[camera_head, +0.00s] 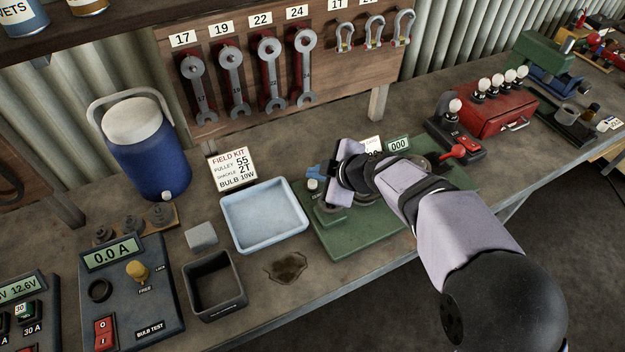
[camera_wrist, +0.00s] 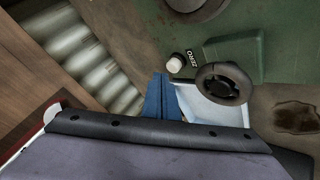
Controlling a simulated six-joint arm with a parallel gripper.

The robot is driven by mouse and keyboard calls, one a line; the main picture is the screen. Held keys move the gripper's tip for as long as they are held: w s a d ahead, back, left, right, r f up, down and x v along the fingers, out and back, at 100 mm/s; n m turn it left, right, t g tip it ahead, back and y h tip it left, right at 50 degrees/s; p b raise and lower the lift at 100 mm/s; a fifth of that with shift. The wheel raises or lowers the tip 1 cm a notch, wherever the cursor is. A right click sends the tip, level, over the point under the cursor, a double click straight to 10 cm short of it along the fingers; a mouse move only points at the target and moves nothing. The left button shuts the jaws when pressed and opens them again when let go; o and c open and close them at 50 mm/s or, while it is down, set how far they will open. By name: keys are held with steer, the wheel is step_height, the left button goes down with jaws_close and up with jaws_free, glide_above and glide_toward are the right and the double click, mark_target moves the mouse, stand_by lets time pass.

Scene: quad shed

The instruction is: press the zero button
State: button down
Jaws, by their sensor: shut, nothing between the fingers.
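The zero button is a small white round knob (camera_head: 312,184) at the left end of the green device (camera_head: 352,240). In the wrist view the button (camera_wrist: 175,64) sits beside a black ZERO label (camera_wrist: 190,60). The device's display (camera_head: 398,144) reads 000. My gripper (camera_head: 315,171) has blue fingers and is shut and empty. In the head view the fingers appear just behind the button. In the wrist view the fingertips (camera_wrist: 161,78) are just below and left of it, with a small gap in the picture. I cannot tell their height above it.
A pale blue tray (camera_head: 235,240) lies left of the device. A black open box (camera_head: 190,292) and a meter panel (camera_head: 95,300) stand farther left. A red lever box (camera_head: 462,150) is to the right. A dark ring-shaped knob (camera_wrist: 222,84) shows near the button in the wrist view.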

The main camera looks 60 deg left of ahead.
mark_target(316, 189)
steer(key=shift+r, duration=0.1)
step_height(316, 189, up, 5)
steer(key=shift+f+p, duration=0.1)
steer(key=shift+p, duration=0.95)
